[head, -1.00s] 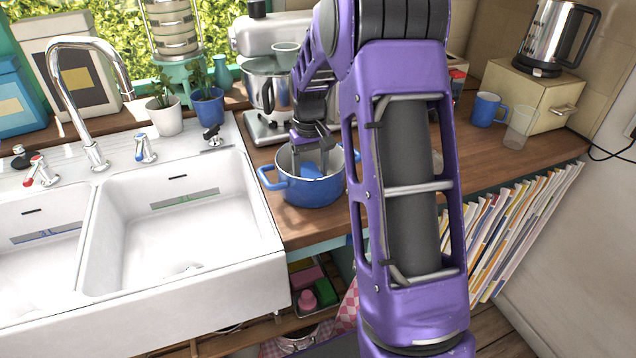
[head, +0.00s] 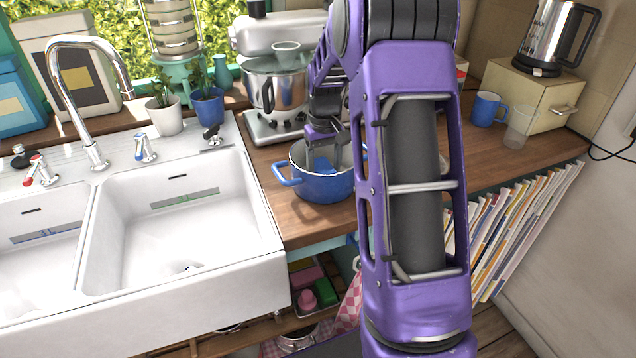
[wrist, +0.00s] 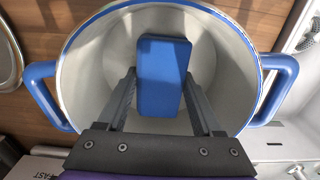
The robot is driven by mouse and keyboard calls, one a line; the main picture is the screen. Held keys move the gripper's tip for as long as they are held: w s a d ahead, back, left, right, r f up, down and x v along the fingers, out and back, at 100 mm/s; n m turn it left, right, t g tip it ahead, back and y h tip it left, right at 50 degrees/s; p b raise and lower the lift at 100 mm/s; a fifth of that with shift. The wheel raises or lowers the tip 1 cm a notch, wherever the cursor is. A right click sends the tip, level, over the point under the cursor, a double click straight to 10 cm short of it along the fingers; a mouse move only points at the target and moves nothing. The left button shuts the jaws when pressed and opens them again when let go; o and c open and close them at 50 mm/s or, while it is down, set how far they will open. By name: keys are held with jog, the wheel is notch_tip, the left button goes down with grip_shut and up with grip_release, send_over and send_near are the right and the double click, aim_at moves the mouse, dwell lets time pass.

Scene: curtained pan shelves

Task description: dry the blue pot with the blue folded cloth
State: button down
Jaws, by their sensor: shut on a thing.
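The blue pot (head: 322,186) stands on the wooden counter just right of the sink, open at the top, with a handle on each side. In the wrist view the pot (wrist: 75,62) shows a pale grey inside and a blue rim. The blue folded cloth (wrist: 164,75) is a small blue block between my gripper's fingers, inside the pot. My gripper (head: 324,157) points down into the pot and is shut on the cloth; it also shows in the wrist view (wrist: 162,95). The head view shows only part of the cloth (head: 322,165). I cannot tell whether the cloth touches the pot wall.
The white double sink (head: 180,240) is left of the pot. A stand mixer with a steel bowl (head: 276,88) stands behind it. A blue mug (head: 488,109) and a clear cup (head: 519,127) stand to the right. My arm hides part of the counter.

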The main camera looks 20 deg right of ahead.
jog(key=shift+a, duration=2.8)
jog(key=shift+d+f, duration=0.15)
jog(key=shift+d, duration=3.85)
jog(key=shift+a, duration=4)
jog(key=shift+d, duration=4.05)
jog(key=shift+a+r, duration=0.2)
jog(key=shift+a, duration=0.5)
jog(key=shift+a+r, duration=0.2)
jog(key=shift+a, duration=0.45)
jog(key=shift+a+r, duration=0.2)
jog(key=shift+a, duration=0.5)
notch_tip(320, 180, up, 14)
jog(key=shift+s, duration=0.1)
